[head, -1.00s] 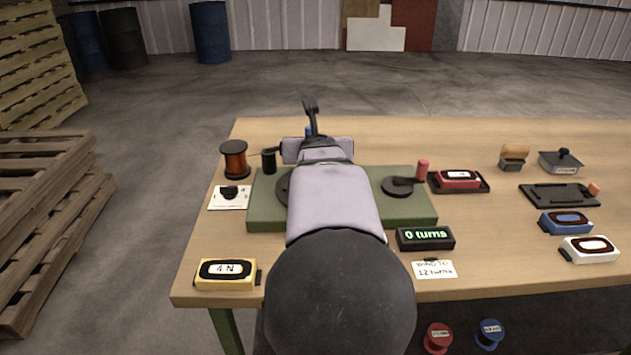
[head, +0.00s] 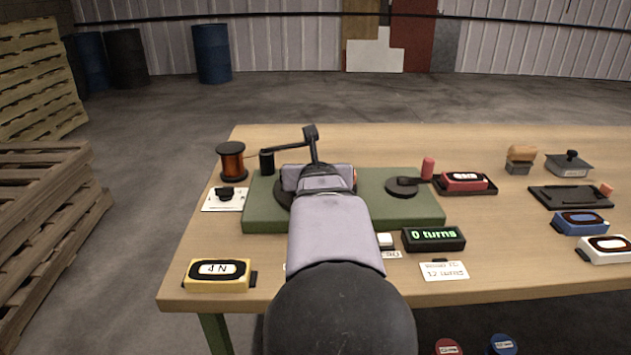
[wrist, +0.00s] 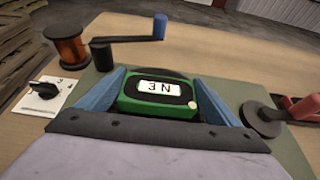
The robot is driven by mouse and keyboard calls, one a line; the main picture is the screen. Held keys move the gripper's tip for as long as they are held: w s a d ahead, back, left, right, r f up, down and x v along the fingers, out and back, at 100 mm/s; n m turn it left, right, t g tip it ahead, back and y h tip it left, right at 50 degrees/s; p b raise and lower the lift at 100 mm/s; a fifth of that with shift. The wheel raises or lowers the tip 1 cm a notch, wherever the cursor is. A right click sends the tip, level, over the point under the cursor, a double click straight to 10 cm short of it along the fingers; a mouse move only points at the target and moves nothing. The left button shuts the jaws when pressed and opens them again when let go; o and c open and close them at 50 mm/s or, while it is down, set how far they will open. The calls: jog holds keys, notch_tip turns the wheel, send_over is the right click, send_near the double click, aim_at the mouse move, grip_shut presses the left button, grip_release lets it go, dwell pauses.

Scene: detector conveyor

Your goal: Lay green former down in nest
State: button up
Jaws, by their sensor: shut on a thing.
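The green former (wrist: 160,103), with a white "3 N" label in a black oval, is held between the two blue fingers of my gripper (wrist: 165,100). In the wrist view it looks roughly level above the green base plate (wrist: 85,90). A dark shape (wrist: 150,72) shows just behind it. In the head view my arm hides the former and fingertips. The green base plate (head: 262,218) carries a dark round disc (head: 284,192), partly covered by my gripper. I cannot tell for sure which part is the nest, or whether the former touches anything below.
A copper spool (head: 231,162) and a black post (head: 267,162) stand left. A crank with a red knob (head: 427,168) is at the right of the plate. A red former (head: 464,182) sits in a dark tray; a yellow former (head: 219,275) lies front left.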

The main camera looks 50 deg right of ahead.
jog(key=shift+f, duration=0.45)
jog(key=shift+f+b, duration=0.15)
jog(key=shift+b, duration=0.15)
jog(key=o, duration=0.8)
jog(key=shift+o, duration=0.2)
